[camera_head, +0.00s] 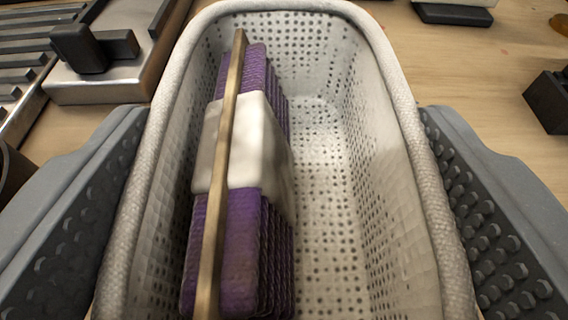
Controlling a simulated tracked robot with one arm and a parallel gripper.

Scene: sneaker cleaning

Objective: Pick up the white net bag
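The white net bag (330,200) is an open-topped, perforated, basket-like holder with a thick woven rim. It stands upright in the middle of the view, its near end cut off by the bottom edge. Inside it, toward the left, stands a purple ridged item (235,245) with a white band (262,145) and a thin wooden strip (222,160). My gripper (282,125) is wide open, with one grey studded finger on each side of the bag. The fingers reach below the rim level. Whether they touch the bag's outer walls cannot be told.
A metal device with a black knob (95,55) and a slatted rack (30,50) lie at upper left. A black block (550,100) is at right, and a dark-based object (453,12) is at top right.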

